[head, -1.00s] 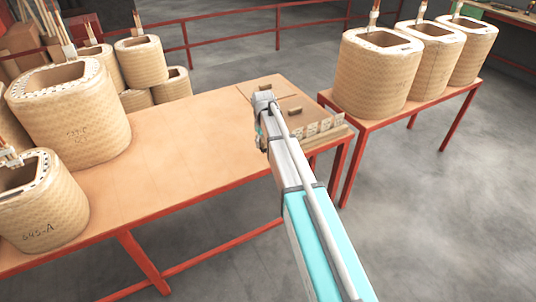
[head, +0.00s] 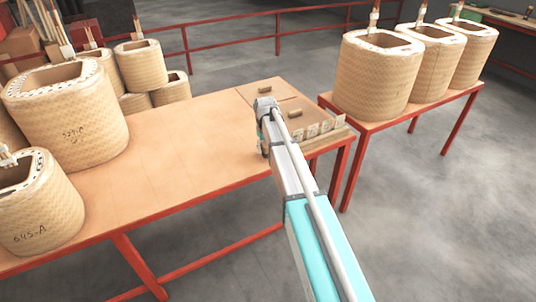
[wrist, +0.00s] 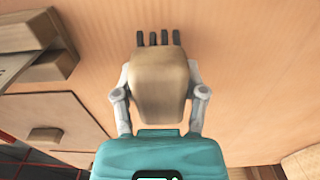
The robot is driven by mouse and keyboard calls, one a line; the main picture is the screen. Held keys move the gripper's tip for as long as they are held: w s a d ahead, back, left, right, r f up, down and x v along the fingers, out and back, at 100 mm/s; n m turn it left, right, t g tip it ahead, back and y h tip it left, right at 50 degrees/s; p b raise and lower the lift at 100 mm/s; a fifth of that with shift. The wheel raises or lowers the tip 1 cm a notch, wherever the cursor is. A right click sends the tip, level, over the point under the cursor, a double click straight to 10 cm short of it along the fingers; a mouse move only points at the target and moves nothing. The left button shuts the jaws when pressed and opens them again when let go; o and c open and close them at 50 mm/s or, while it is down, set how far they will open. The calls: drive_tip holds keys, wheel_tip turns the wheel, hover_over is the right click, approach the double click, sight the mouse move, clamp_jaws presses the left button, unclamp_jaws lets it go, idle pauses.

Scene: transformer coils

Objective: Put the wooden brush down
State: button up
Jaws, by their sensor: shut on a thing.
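The wooden brush (wrist: 158,75) is a pale wooden block with several dark bristle tufts at its far end in the wrist view. My gripper (wrist: 160,92) is shut on it, one grey finger on each side. The brush is over the bare wooden tabletop (wrist: 240,60); I cannot tell whether it touches it.
Wooden coils (head: 70,115) stand at the table's left end. Another table with large coils (head: 378,75) stands to the right. The table's middle is clear.

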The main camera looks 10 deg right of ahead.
drive_tip(key=shift+f+b, duration=0.55)
drive_tip(key=shift+f, duration=0.35)
drive_tip(key=shift+f, duration=0.15)
drive_tip(key=o, duration=1)
drive_tip(key=shift+r, duration=0.2)
wheel_tip(320, 180, up, 12)
drive_tip(key=p, duration=1.2)
